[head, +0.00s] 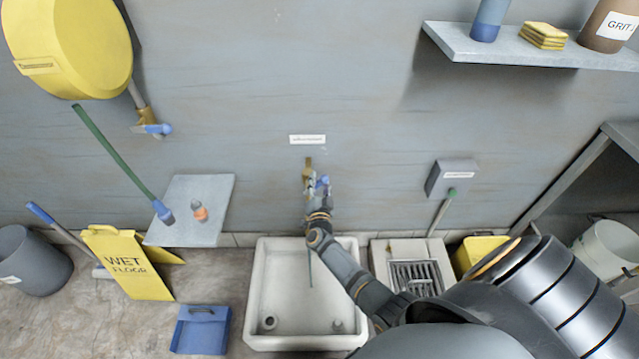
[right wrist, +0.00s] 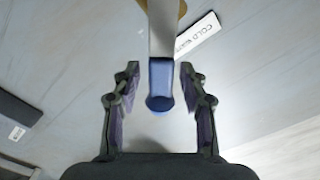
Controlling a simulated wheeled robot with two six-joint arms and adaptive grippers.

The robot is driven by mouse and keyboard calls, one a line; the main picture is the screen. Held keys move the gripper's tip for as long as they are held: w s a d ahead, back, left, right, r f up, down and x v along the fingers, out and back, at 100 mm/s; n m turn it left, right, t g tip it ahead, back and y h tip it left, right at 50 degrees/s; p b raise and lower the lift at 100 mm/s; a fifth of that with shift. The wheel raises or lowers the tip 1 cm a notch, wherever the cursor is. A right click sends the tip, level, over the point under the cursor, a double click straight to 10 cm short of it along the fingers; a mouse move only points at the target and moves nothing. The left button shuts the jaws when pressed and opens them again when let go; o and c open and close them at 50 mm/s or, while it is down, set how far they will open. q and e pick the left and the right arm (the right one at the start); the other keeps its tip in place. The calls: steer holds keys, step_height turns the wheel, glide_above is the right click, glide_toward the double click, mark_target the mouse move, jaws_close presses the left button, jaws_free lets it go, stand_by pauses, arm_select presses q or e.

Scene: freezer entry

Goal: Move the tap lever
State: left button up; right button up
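The brass tap (head: 308,170) sticks out of the grey wall above the white sink. Its lever (head: 323,181) has a blue end. In the right wrist view the lever (right wrist: 161,84) comes down from the top as a pale bar with a blue tip. My right gripper (head: 317,195) is at the tap. In the right wrist view its fingers (right wrist: 159,72) stand open on either side of the blue tip, with a gap on both sides. In the head view my gripper hides part of the tap. My left gripper is not in view.
The white sink (head: 257,300) stands below the tap. A white label (head: 307,139) is on the wall above it. A grey box (head: 452,179) is mounted to the right. A yellow tank (head: 70,40) with another blue-handled tap (head: 158,129) hangs at upper left. A shelf (head: 500,50) is at upper right.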

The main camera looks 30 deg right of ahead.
steer(key=shift+s+a, duration=0.2)
steer(key=shift+s, duration=0.05)
steer(key=v, duration=1.1)
steer(key=shift+s+a, duration=0.15)
